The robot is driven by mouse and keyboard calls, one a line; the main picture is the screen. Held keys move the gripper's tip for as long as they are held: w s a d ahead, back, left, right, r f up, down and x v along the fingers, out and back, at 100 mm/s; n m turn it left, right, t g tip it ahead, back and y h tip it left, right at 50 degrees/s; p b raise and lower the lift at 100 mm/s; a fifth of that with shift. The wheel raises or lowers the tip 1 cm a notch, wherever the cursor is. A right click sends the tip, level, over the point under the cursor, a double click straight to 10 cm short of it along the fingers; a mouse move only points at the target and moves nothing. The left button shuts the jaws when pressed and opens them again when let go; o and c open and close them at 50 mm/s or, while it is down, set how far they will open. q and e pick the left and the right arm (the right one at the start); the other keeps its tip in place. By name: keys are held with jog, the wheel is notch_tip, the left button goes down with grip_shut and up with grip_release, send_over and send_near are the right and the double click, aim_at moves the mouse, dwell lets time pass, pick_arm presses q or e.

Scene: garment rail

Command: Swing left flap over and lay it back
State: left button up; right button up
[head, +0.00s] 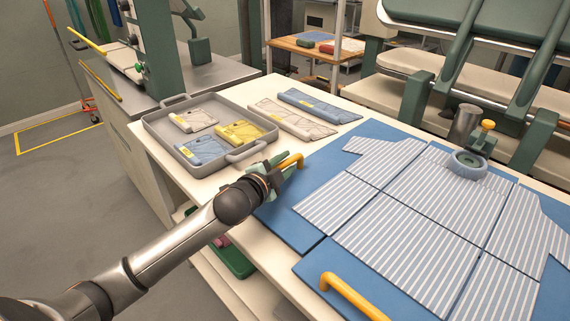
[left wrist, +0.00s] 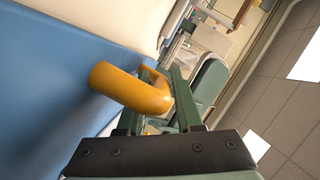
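The left flap (head: 277,213) is a blue panel on the left of the folding board. It lies flat, with part of a striped garment (head: 400,205) over it. Its orange handle (head: 297,158) stands near the far left edge. My left gripper (head: 277,170) is at this handle. In the left wrist view the handle (left wrist: 135,90) passes between my green fingers (left wrist: 160,105), which look closed around it; exact contact is partly hidden. The garment lies spread across the board's panels. My right gripper is not in view.
A grey tray (head: 153,124) with folded packs stands behind my left arm. Two more folded packs lie beside it on the cream table (head: 255,140). A second orange handle (head: 350,297) is at the front panel. A round weight-like object (head: 467,162) and knob sit on the far right.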

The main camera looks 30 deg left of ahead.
pick_arm(q)
grip_shut()
dwell(1.4)
